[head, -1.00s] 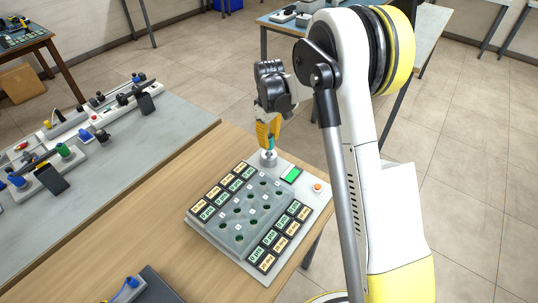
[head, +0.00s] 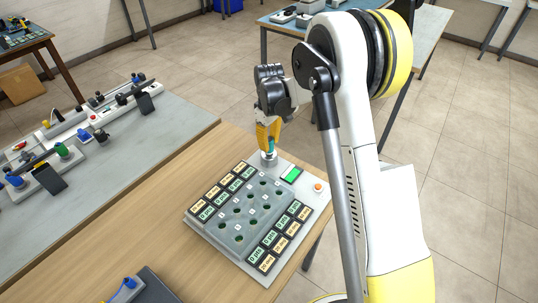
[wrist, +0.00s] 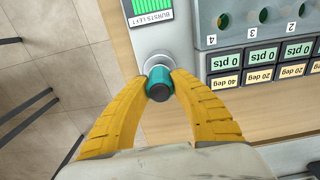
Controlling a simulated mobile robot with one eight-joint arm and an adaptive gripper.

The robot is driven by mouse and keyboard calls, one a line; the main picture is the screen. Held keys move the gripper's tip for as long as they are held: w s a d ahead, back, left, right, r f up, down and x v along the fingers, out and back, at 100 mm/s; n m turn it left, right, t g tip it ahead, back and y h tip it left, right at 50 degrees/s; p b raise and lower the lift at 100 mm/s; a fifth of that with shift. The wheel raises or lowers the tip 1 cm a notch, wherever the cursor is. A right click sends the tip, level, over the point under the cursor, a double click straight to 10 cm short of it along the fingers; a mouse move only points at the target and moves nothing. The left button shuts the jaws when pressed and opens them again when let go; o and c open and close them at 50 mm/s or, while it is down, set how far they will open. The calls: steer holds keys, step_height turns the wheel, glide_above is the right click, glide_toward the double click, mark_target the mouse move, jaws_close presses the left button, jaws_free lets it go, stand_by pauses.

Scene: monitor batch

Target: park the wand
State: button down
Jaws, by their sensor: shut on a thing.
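The wand shows in the wrist view as a teal shaft with a dark round end (wrist: 159,84). My gripper (wrist: 160,82) has its two yellow fingers closed around it. In the head view my gripper (head: 268,143) points down at the far corner of the grey panel (head: 228,247), with a bit of teal between the fingers. Below the fingers is a light grey round holder (head: 268,159) on the panel, also in the wrist view (wrist: 157,61). The wand stands at this holder, roughly upright. Its lower end is hidden, so I cannot tell how deep it sits.
The panel has several dark holes, rows of point and degree labels, a green display (head: 292,176) and an orange button (head: 318,187). A grey table (head: 115,150) with blue, green and black parts stands left. The wooden table (head: 150,215) is clear left of the panel.

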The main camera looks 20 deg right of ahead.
steer(key=shift+f+b, duration=0.4)
steer(key=shift+f, duration=0.2)
stand_by(0.6)
steer(key=c, duration=1.1)
jaws_free()
steer(key=shift+c, duration=0.2)
